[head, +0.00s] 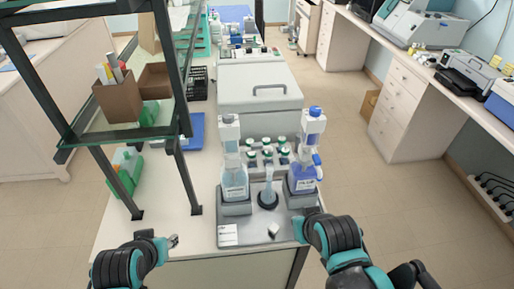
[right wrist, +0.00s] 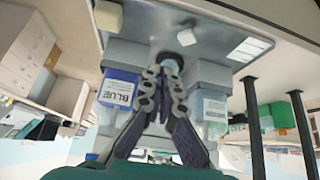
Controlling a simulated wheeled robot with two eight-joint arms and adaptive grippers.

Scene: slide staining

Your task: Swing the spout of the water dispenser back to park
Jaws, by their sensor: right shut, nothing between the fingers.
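The water dispenser (head: 235,180) is a clear bottle with a white pump head (head: 229,132), upright in the left socket of a grey station (head: 262,225). Its spout is too small to make out. In the right wrist view the clear bottle (right wrist: 214,108) is right of my right gripper (right wrist: 168,64), which is shut and empty.
A dark round stand (head: 267,200) sits between the dispensers, with a small white block (head: 274,229) in front. Several green-capped jars (head: 268,152) stand behind. A glass shelf on dark posts (head: 120,183) bounds the left side. A white boxy machine (head: 260,95) stands behind.

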